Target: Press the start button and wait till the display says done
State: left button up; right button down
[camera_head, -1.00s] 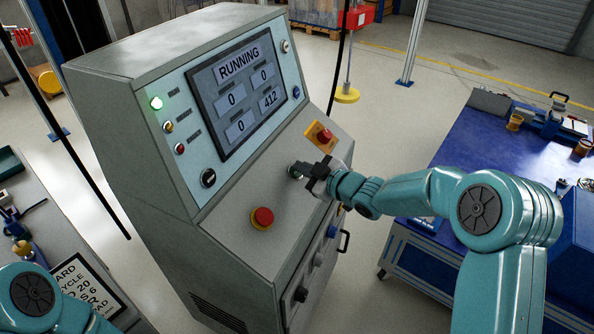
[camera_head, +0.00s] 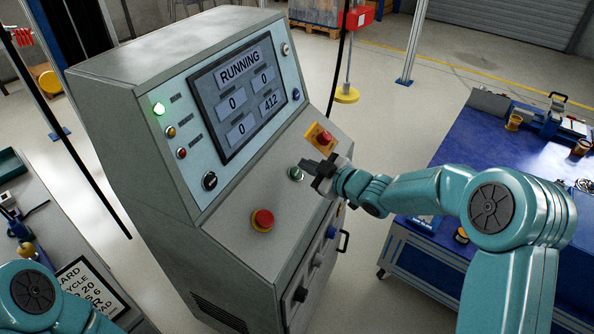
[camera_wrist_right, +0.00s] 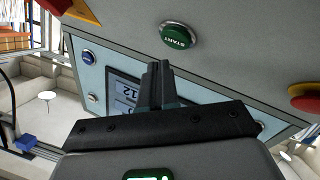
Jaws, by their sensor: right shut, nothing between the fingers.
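The grey control console (camera_head: 150,70) stands in the middle of the head view. Its display (camera_head: 238,95) reads RUNNING, with boxes showing 0, 0, 0 and 412. My left gripper is out of view.
A red mushroom button (camera_head: 262,219) is on the desk front. Another red button on a yellow plate (camera_head: 321,137) is just behind my right gripper. A blue-topped bench (camera_head: 465,160) stands right, and a table with a printed sign (camera_head: 88,285) stands left.

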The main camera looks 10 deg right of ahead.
jog(key=r, duration=0.1)
jog(key=s+d+r+p, duration=0.1)
jog(key=r+p, duration=0.1)
jog(key=shift+s+d+r, duration=0.2)
jog(key=shift+d+r, duration=0.05)
jog(key=shift+d, duration=0.1)
dwell(0.6)
